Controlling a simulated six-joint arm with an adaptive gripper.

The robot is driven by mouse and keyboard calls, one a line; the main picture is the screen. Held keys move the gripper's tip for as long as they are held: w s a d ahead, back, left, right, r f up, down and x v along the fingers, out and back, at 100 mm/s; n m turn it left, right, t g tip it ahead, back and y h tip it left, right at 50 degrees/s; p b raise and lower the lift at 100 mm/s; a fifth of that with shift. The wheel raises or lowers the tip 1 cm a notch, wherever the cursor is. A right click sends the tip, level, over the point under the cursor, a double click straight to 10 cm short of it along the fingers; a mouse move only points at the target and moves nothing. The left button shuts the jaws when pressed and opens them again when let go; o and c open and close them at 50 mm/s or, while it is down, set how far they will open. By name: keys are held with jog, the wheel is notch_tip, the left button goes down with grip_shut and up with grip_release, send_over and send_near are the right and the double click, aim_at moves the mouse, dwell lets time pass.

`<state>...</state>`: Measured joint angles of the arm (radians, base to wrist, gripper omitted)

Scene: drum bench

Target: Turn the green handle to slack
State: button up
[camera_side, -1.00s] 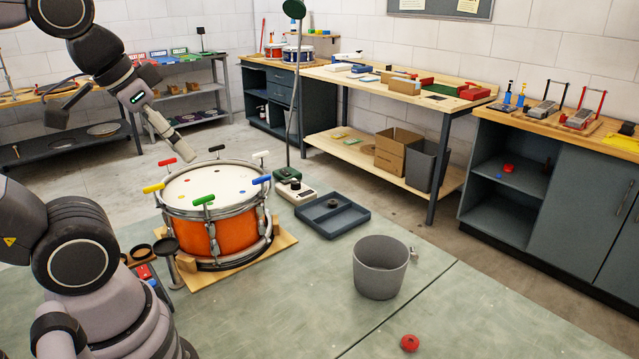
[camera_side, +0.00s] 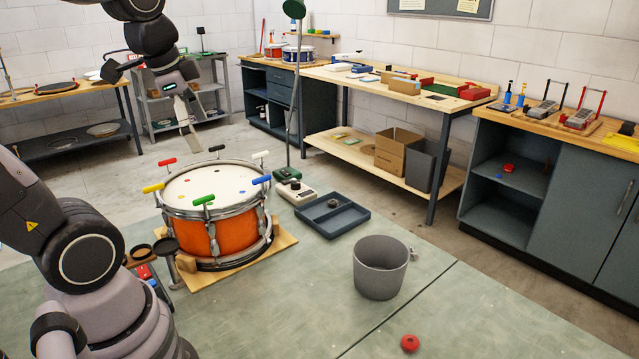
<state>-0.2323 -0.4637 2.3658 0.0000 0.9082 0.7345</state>
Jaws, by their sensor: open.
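The green handle (camera_side: 203,200) is a small T-shaped key on the near rim of the orange drum (camera_side: 195,234). Other T-shaped keys stand around the same rim: yellow (camera_side: 153,188), red (camera_side: 167,162), black (camera_side: 214,149), white (camera_side: 260,155) and blue (camera_side: 261,179). The drum has a white head (camera_side: 215,185) and lies flat on a wooden board. My gripper (camera_side: 190,143) hangs in the air above and behind the drum's far rim, pointing down. It is apart from every key and holds nothing that I can see. The gap between its fingers is hard to make out.
A dark tray (camera_side: 331,222) and a small device (camera_side: 296,193) lie right of the drum. A grey bucket (camera_side: 381,267) and a red puck (camera_side: 409,343) are on the floor mat. A lamp pole (camera_side: 290,110) stands behind the drum. Small dark cups (camera_side: 166,244) sit at its left.

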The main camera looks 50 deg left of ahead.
jog(key=w+a+f+m+g, duration=0.2)
jog(key=w+a+f+m, duration=0.15)
jog(key=a+m, duration=0.35)
jog(key=m+g, duration=0.2)
jog(key=m, duration=0.3)
send_over(203, 197)
notch_tip(203, 197, down, 4)
jog(key=shift+h, duration=0.4)
notch_tip(203, 197, down, 14)
jog(key=shift+r, duration=0.1)
jog(key=c, duration=1.2)
